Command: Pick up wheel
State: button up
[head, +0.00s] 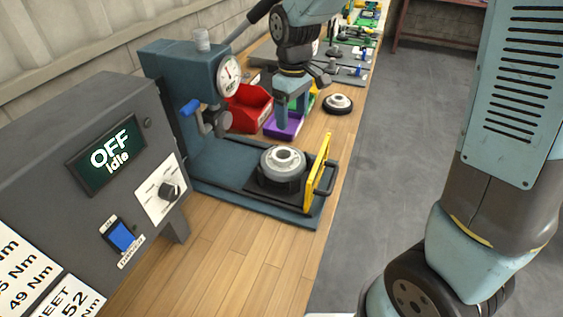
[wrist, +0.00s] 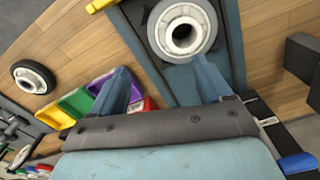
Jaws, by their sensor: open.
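A wheel with a black tyre and a pale hub (head: 338,103) lies flat on the wooden bench near its right edge. It also shows in the wrist view (wrist: 33,78) at the left, apart from my fingers. My gripper (head: 292,108) points down over the bins, to the left of the wheel in the head view. Its two fingers (wrist: 165,75) are spread with nothing between them. A grey, round hub-like part (head: 283,160) sits on the press base, and shows at the top of the wrist view (wrist: 182,32).
The blue-grey press (head: 185,85) has a gauge and a yellow guard (head: 319,170). Red (head: 248,107), purple (head: 283,126) and green bins stand behind it. A control box (head: 85,150) reads "OFF Idle". More parts lie farther along the bench. Grey floor (head: 400,130) is clear at right.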

aim_at(292, 148)
notch_tip(292, 148, down, 12)
jog(key=shift+d+f, duration=0.1)
jog(key=shift+f, duration=0.1)
dwell(0.5)
jog(key=shift+c, duration=0.2)
grip_shut()
dwell(0.4)
